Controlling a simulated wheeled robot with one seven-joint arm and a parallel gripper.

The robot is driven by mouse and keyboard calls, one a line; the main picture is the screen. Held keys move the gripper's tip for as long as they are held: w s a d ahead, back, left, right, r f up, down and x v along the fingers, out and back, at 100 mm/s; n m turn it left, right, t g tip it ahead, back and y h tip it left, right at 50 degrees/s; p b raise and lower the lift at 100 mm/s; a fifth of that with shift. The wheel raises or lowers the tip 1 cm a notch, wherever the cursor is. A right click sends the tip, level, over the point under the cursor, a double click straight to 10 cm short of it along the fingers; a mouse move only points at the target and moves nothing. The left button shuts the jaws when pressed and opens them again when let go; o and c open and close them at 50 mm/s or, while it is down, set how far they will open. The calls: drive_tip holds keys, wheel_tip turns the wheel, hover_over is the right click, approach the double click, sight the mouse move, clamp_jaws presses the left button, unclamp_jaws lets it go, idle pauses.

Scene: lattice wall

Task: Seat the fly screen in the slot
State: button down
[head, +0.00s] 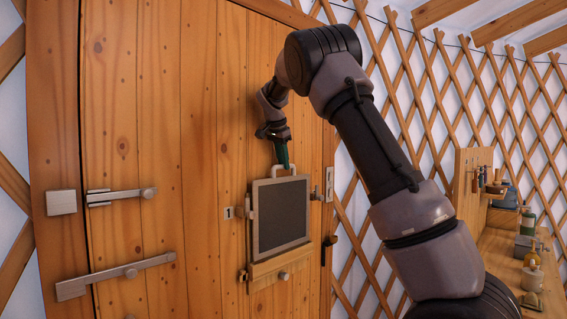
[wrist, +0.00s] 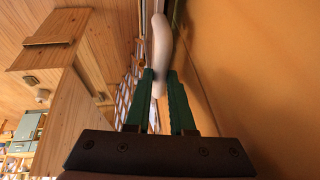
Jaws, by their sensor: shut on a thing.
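The fly screen (head: 282,215) is a dark panel in a pale frame with a light loop handle on top. It stands roughly upright in front of the wooden door. My gripper (head: 284,164) is above it in the head view, its green fingers shut on the handle. In the wrist view the pale handle (wrist: 161,45) shows between the fingers (wrist: 160,78).
Metal latches (head: 120,195) and a long bolt (head: 115,277) are on the door (head: 150,110) to the left. Small metal fittings flank the screen. A workbench with tools and bottles (head: 530,250) stands at the right, by the lattice wall (head: 480,90).

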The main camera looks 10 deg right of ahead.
drive_tip(key=shift+f, duration=2.55)
idle(1.1)
drive_tip(key=c, duration=0.7)
unclamp_jaws()
drive_tip(key=o, duration=0.4)
drive_tip(key=shift+s+r, duration=0.1)
drive_tip(key=shift+r, duration=0.15)
drive_tip(key=shift+c, duration=0.3)
drive_tip(key=shift+a+r, duration=0.1)
drive_tip(key=shift+r, duration=0.1)
drive_tip(key=o, duration=0.3)
drive_tip(key=v, duration=0.6)
drive_tip(key=shift+w+r, duration=0.3)
drive_tip(key=shift+r, duration=0.05)
